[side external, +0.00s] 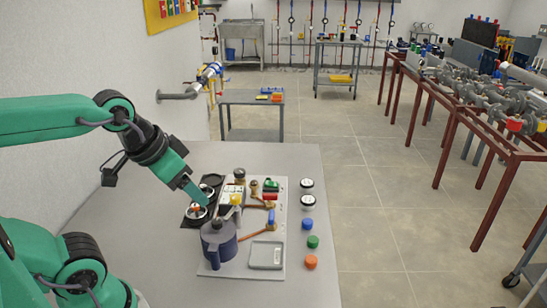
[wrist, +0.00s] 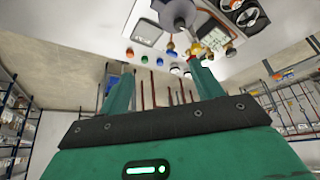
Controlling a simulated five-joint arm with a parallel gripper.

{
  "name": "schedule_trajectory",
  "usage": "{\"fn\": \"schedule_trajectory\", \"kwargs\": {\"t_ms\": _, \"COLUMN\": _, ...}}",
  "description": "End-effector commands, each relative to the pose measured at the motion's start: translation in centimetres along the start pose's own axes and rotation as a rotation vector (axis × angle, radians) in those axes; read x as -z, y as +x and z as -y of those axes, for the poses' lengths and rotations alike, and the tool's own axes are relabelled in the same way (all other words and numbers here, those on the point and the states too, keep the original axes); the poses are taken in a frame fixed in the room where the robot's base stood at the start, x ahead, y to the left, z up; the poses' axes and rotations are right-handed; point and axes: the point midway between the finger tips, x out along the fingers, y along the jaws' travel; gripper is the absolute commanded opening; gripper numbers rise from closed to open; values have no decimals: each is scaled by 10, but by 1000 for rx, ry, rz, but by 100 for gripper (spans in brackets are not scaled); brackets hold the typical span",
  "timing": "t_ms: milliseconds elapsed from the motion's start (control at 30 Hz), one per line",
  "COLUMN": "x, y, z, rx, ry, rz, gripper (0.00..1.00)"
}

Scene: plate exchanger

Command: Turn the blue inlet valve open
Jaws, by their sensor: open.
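A small blue handle (side external: 271,216), apparently the blue inlet valve, sits on copper-coloured piping on a pale board (side external: 222,266) in the side external view. My gripper (side external: 201,198) is left of the handle and apart from it, near the black panel with round dials. In the wrist view my gripper (wrist: 158,72) shows two green fingers spread wide with nothing between them.
A dark blue-grey pot-like unit (side external: 219,242) stands at the board's front left. A red handle (side external: 269,197) is just behind the blue one. A grey tray (side external: 266,254) lies in front. Blue (side external: 307,225), green (side external: 313,241) and orange (side external: 311,262) caps line the table's right side.

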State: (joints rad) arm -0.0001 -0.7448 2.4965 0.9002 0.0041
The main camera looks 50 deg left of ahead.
Motion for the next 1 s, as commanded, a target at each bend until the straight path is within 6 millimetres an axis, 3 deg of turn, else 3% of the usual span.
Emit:
{"fn": "schedule_trajectory", "kwargs": {"t_ms": 267, "x": 17, "y": 6, "z": 1, "rx": 1, "ry": 59, "rz": 42, "gripper": 65}}
{"fn": "schedule_trajectory", "kwargs": {"t_ms": 467, "x": 42, "y": 19, "z": 3, "rx": -4, "ry": 150, "rz": 101, "gripper": 65}}
{"fn": "schedule_trajectory", "kwargs": {"t_ms": 1000, "x": 105, "y": 84, "z": 10, "rx": -52, "ry": 421, "rz": 266, "gripper": 65}}
